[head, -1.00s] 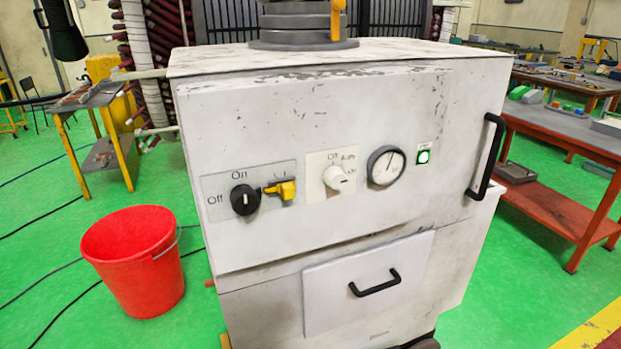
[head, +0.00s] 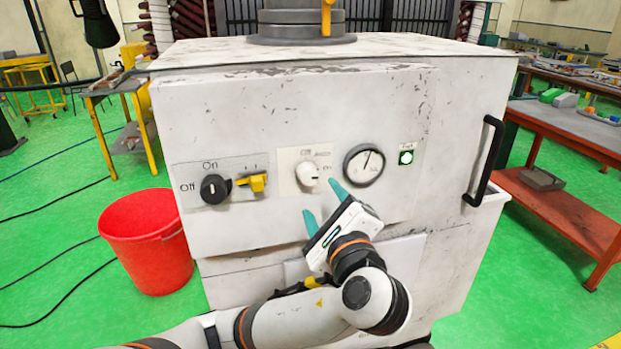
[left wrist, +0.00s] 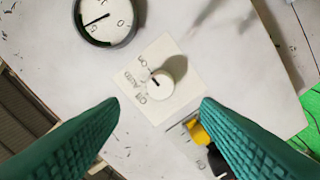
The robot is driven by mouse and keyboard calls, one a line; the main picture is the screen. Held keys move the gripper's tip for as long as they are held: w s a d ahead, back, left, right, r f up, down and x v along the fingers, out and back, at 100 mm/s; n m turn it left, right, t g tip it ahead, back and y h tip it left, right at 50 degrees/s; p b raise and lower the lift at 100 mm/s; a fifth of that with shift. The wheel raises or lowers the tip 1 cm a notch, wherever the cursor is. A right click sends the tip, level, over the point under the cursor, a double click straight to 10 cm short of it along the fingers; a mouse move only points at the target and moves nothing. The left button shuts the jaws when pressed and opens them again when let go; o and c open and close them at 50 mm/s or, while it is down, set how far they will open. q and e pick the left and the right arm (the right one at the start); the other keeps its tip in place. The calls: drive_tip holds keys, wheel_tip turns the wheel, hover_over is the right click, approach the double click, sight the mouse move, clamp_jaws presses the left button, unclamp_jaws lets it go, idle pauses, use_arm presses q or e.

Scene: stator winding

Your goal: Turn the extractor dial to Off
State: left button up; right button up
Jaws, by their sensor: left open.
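The white dial (head: 308,175) sits on a pale square plate on the front of the white cabinet (head: 290,110). Its lettering seems to read Off, Auto and On. In the left wrist view the dial (left wrist: 160,87) has a short dark mark on its upper-left side, toward the lettering; which word it meets I cannot tell. My left gripper (head: 324,205) is open, its green fingers apart, just below and right of the dial in the head view. In the left wrist view the dial lies ahead between the fingertips (left wrist: 160,102), untouched. My right gripper is not in view.
Left of the dial are a yellow lever (head: 252,182) and a black knob (head: 214,189) marked Off and On. A round gauge (head: 364,165) and a green lamp (head: 406,158) are to its right. A red bucket (head: 147,240) stands on the floor at left.

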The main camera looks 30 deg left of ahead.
sight(309, 178)
use_arm(q)
drive_tip(key=p+x, duration=0.1)
drive_tip(key=x, duration=0.8)
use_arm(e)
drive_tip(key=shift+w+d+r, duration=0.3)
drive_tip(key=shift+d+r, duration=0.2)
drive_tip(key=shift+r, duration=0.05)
use_arm(q)
drive_tip(key=c, duration=1)
